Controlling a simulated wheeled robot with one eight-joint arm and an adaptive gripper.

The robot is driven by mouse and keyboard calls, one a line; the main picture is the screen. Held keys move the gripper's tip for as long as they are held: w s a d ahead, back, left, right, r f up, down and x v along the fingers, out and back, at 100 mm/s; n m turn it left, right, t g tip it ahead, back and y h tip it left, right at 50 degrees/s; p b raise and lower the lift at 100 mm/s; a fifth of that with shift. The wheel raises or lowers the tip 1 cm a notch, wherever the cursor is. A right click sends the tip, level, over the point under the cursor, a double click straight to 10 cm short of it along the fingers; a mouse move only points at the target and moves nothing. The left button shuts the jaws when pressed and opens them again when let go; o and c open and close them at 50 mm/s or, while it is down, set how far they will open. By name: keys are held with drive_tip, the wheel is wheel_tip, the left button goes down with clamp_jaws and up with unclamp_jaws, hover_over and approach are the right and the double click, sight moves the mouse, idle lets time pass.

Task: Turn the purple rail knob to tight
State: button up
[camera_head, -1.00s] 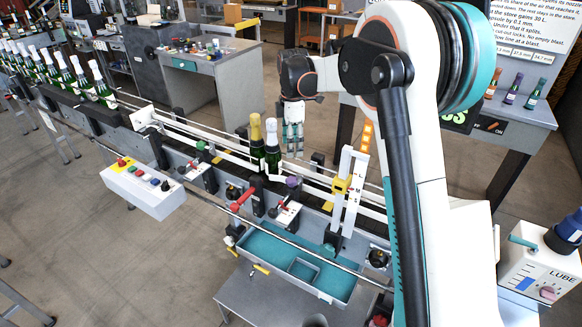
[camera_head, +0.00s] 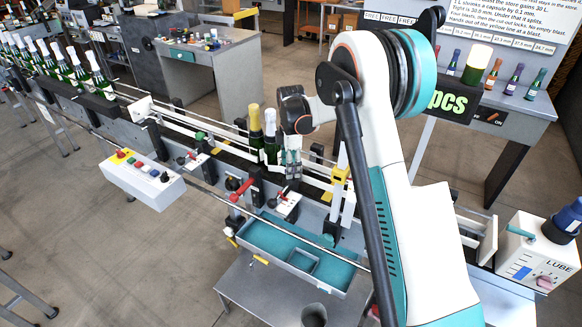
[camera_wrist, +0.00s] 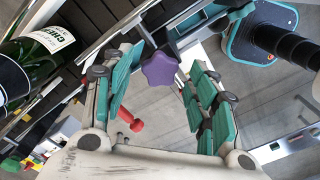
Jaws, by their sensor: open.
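The purple rail knob (camera_wrist: 161,70) is a lobed knob. It shows in the wrist view between the tips of my gripper's teal-padded fingers, with a gap to each side. My gripper (camera_head: 290,170) is open and empty, pointing down over the conveyor rail in the head view. There the gripper hides the knob. Whether the fingertips are level with the knob or above it I cannot tell.
Two bottles, one gold-topped (camera_head: 255,125) and one white-topped (camera_head: 270,124), stand close left of my gripper. A red-handled lever (camera_head: 242,190) is at the front left. A yellow-and-white post (camera_head: 339,188) stands close right. A teal-lined tray (camera_head: 275,240) lies below.

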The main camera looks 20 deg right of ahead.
drive_tip(key=shift+f, duration=0.45)
drive_tip(key=c, duration=1.1)
drive_tip(key=shift+o, duration=0.2)
